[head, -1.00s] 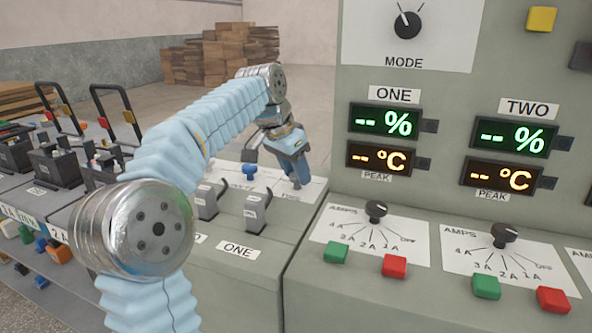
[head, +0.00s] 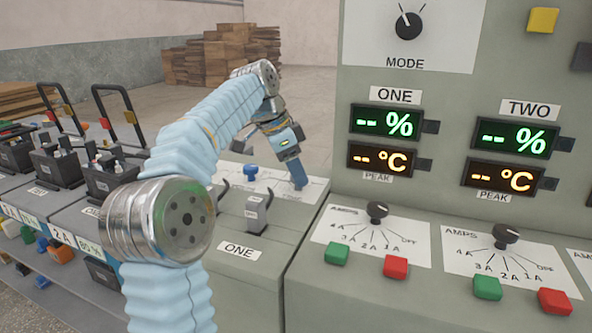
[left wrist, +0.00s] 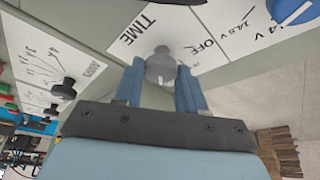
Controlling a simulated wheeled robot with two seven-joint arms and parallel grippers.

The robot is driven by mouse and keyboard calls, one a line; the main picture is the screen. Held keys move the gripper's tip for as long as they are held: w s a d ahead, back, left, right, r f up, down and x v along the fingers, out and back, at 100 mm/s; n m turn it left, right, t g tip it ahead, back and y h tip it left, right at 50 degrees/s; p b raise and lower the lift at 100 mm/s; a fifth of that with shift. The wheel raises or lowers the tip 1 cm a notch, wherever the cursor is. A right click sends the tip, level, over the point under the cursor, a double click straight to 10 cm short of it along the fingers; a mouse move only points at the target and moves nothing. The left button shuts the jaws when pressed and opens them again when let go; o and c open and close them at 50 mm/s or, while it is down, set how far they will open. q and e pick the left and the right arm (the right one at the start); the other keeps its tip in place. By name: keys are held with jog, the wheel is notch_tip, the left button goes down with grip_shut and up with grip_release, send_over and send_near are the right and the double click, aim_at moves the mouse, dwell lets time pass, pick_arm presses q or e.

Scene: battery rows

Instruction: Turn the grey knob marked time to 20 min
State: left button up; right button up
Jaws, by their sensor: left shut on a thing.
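The grey knob (left wrist: 160,64) sits on a white card marked TIME (left wrist: 134,32) in the left wrist view, with OFF written to its right. My left gripper (left wrist: 161,80) is shut on the knob, with one blue finger on each side. The other dial marks are hidden or out of frame, so I cannot read the setting. In the head view my left gripper (head: 298,178) reaches down onto the white card on the sloped panel top, and its fingers hide the knob. My right gripper is not in view.
A blue knob (head: 250,173) stands left of the gripper, with levers (head: 257,210) in front. The upright cabinet with displays (head: 386,121) rises close on the right. AMPS knobs (head: 377,211) and red and green buttons are nearer. Batteries (head: 55,165) stand at the left.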

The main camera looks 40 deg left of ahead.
pick_arm(q)
jog(key=o, duration=1)
jog(key=v, duration=0.7)
jog(key=shift+s+r, duration=0.1)
jog(key=shift+r, duration=0.1)
